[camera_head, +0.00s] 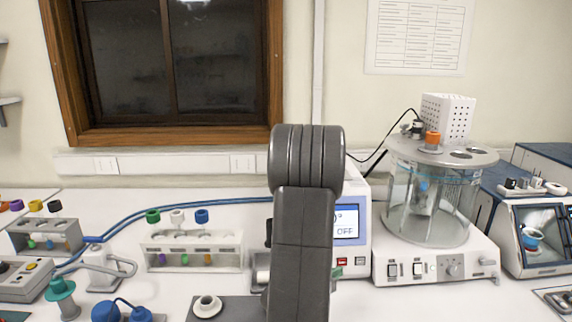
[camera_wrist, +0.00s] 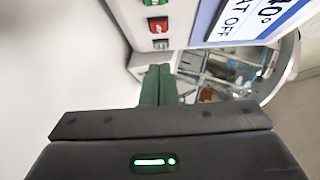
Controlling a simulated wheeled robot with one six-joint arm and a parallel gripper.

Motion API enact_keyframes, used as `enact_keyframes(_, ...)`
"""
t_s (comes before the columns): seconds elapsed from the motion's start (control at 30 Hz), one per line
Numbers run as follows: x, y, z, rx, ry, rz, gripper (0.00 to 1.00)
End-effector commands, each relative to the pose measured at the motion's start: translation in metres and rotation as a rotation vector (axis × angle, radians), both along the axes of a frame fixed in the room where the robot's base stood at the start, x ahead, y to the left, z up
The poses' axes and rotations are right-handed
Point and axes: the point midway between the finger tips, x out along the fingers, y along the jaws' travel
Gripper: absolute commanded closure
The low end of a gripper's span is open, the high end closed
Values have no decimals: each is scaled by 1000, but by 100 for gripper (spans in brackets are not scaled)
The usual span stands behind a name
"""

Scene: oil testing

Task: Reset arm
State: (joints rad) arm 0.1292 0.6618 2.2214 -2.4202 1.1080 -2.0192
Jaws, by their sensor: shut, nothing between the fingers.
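My gripper (camera_wrist: 157,84) shows in the wrist view as two dark green fingers pressed together, with nothing between them. It points toward the front of a white device with a blue-edged panel (camera_wrist: 207,22), a display and red and green switches. In the head view my grey arm stands upright in the middle and hides most of the gripper. The same device (camera_head: 362,215) is partly hidden behind my arm there, its display reading "OFF".
A glass bath on a white base (camera_head: 435,262) stands right of the device. A white rack with coloured-cap tubes (camera_head: 192,258) is left of my arm. A white cup (camera_head: 207,306) sits in front. Blue hoses (camera_head: 130,222) cross the left bench. A screened instrument (camera_head: 540,238) is far right.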

Motion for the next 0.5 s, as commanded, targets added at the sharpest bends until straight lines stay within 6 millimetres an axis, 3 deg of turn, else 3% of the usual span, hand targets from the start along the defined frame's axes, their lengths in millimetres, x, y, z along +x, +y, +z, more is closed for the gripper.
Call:
enact_keyframes(0.23,-22,23,8,0,-1,3,100)
enact_keyframes(0.5,-30,31,12,0,0,1,100)
